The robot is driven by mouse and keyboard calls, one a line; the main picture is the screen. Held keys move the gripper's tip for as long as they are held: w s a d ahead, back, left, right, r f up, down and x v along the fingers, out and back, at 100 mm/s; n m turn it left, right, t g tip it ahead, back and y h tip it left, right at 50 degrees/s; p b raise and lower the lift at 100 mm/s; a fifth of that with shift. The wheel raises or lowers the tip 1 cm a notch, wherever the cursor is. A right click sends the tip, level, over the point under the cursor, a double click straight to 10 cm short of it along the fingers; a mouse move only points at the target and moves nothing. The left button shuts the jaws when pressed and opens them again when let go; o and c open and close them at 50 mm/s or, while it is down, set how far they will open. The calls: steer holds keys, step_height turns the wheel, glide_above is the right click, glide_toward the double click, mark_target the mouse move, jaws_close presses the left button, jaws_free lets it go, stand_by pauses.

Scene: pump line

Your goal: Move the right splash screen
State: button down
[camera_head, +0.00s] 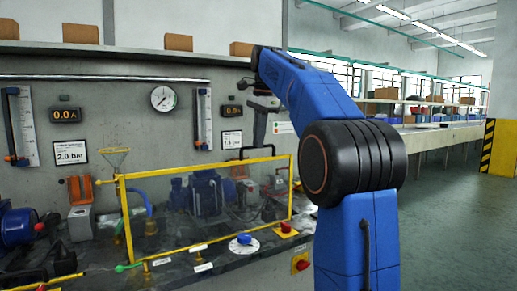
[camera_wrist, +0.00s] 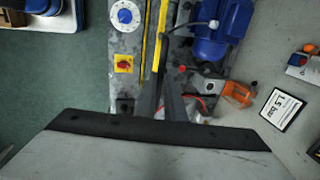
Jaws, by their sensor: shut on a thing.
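The right splash screen (camera_head: 180,170) is a clear panel in a yellow frame. It stands upright along the front of the pump bench, with pumps visible through it. Its black handle is at the top bar, right of the middle. My gripper (camera_head: 257,148) reaches down to this handle from above and is shut on it. In the wrist view the dark fingers (camera_wrist: 163,95) come together at the yellow top edge of the screen (camera_wrist: 162,30). The handle itself is mostly hidden between the fingers. I cannot tell whether the screen's lower edge touches the bench.
A blue-and-white dial (camera_head: 243,240) and a red knob (camera_head: 286,228) sit just in front of the screen. Blue pumps (camera_head: 207,194) stand behind it. A gauge (camera_head: 163,98) and displays are on the wall behind. Floor to the right is open.

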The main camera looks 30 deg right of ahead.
steer(key=shift+r, duration=0.3)
steer(key=c, duration=1.8)
jaws_free()
steer(key=shift+c, duration=0.2)
step_height(320, 180, up, 7)
steer(key=s, duration=0.1)
steer(key=shift+s, duration=0.25)
steer(key=shift+r, duration=0.1)
